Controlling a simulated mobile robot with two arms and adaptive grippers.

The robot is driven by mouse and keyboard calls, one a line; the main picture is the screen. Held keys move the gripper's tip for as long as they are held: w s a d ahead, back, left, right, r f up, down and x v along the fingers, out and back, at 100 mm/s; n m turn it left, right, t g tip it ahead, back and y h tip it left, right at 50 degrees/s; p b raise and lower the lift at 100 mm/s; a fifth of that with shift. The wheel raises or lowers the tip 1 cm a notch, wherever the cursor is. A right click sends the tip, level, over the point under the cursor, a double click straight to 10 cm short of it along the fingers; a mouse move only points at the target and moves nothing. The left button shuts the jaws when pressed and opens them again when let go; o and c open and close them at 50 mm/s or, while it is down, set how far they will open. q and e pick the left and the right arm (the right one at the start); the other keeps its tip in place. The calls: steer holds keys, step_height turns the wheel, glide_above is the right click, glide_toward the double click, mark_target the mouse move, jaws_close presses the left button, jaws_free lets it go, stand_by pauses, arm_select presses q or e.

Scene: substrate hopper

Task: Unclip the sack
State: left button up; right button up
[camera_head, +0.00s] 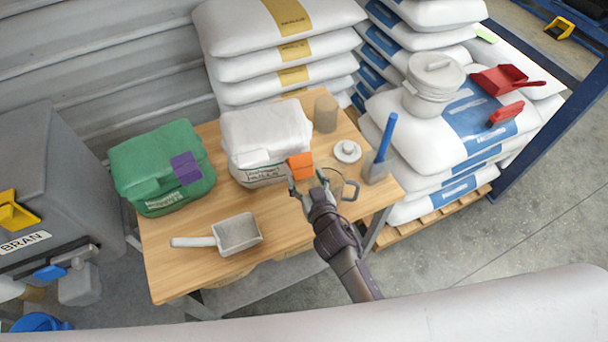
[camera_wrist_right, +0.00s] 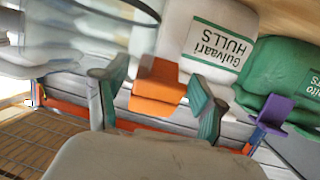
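A white sack (camera_head: 266,135) stands on the wooden table, its top folded over. An orange clip (camera_head: 300,166) sits at the right end of its fold. My right gripper (camera_head: 307,181) is just in front of the clip. In the right wrist view, the sack (camera_wrist_right: 207,42) has a green-bordered label reading HULLS, and the clip (camera_wrist_right: 156,88) shows between the spread fingers of my right gripper (camera_wrist_right: 161,100). The fingers look apart from the clip on both sides. My left gripper is not in view.
A green sack (camera_head: 160,165) with a purple clip (camera_head: 186,168) stands to the left. A metal scoop (camera_head: 237,234) lies in front. A clear jug (camera_head: 334,184) stands close beside my right gripper. A blue-handled tool (camera_head: 386,137) and a white lid (camera_head: 347,151) are to the right.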

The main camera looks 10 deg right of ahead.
steer(key=shift+o, duration=0.6)
steer(key=shift+w+r, duration=0.2)
steer(key=shift+w, duration=0.05)
steer(key=shift+r, duration=0.15)
steer(key=shift+s, duration=0.2)
steer(key=v, duration=1.1)
steer(key=shift+s, duration=0.35)
